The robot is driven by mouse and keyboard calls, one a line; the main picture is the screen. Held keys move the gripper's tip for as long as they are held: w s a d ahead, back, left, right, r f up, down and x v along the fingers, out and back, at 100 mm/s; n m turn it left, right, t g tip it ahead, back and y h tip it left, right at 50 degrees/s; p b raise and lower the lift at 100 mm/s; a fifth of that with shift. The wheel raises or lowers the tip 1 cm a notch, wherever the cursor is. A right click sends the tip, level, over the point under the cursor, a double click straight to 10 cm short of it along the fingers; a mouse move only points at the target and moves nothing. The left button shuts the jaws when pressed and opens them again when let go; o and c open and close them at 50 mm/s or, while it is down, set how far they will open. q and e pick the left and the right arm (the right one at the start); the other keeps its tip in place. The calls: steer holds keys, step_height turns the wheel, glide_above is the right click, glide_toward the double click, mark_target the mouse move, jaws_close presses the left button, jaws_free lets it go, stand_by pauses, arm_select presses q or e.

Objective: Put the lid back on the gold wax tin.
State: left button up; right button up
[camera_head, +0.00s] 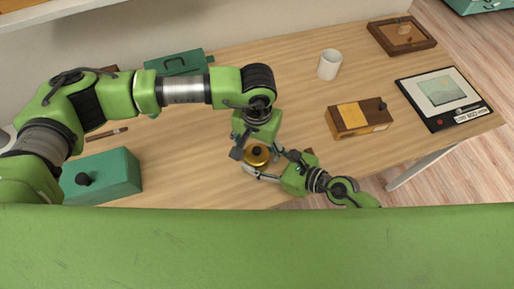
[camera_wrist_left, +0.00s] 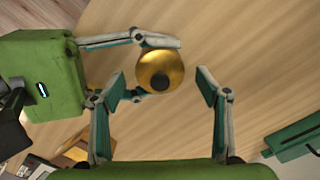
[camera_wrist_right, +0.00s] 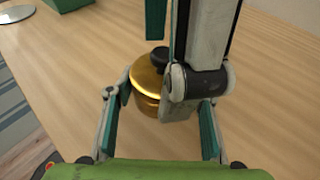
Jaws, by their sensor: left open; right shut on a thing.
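The gold wax tin (camera_wrist_right: 147,104) stands upright on the desk, between the fingers of my right gripper (camera_head: 266,164), which is shut on its sides. The gold lid (camera_wrist_left: 160,66), round with a black knob, lies on top of the tin; it also shows in the head view (camera_head: 256,155) and the right wrist view (camera_wrist_right: 146,74). I cannot tell whether it is fully seated. My left gripper (camera_wrist_left: 164,88) is open above the lid, with its fingers apart to either side. One left finger hides part of the tin and lid in the right wrist view.
A teal box with a black knob (camera_head: 110,172) stands at left, and another teal case (camera_head: 178,62) behind. A white mug (camera_head: 329,64), a brown-and-yellow box (camera_head: 359,118), a wooden tray (camera_head: 402,36) and a framed panel (camera_head: 444,97) stand at right. Bare desk lies between.

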steer(key=o, duration=1.7)
steer(key=shift+c, duration=0.2)
arm_select(q)
step_height(320, 180, up, 11)
steer(key=shift+r, duration=0.2)
arm_select(e)
steer(key=v, duration=1)
steer(key=shift+s+d, duration=0.25)
steer(key=shift+d, duration=0.05)
steer(key=shift+s+d+r, duration=0.3)
steer(key=shift+d, duration=0.2)
